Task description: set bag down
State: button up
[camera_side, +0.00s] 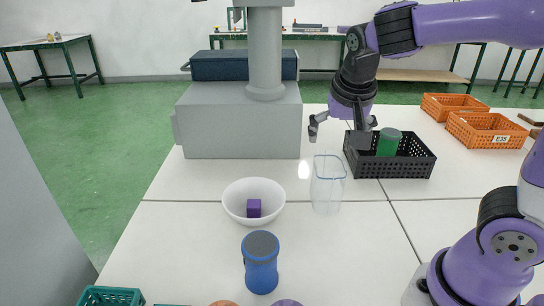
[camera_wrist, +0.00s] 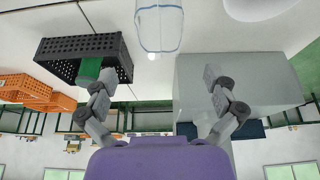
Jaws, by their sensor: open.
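A clear bag (camera_side: 328,185) with a bluish rim stands upright on the white table, right of the bowl. It also shows in the wrist view (camera_wrist: 159,28), at the top middle. My gripper (camera_side: 339,134) has its fingers spread wide and holds nothing. In the side view it is just above the bag's top, near the black crate, and looks apart from the bag. In the wrist view both fingers (camera_wrist: 158,88) are spread with an empty gap between them.
A black crate (camera_side: 405,170) holding a green cylinder (camera_side: 388,142) is close on the right. A white bowl (camera_side: 238,212) with a purple cube (camera_side: 254,208) stands left of the bag, a blue container (camera_side: 260,266) in front. Orange crates (camera_side: 485,130) are at the back right.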

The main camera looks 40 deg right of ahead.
jog(key=s+a+n+t+y, duration=0.2)
jog(key=s+a+n+y, duration=0.1)
jog(key=s+a+n, duration=0.2)
jog(key=s+n, duration=0.2)
jog(key=n, duration=0.2)
jog(key=shift+s+a, duration=0.15)
jog(key=shift+s, duration=0.25)
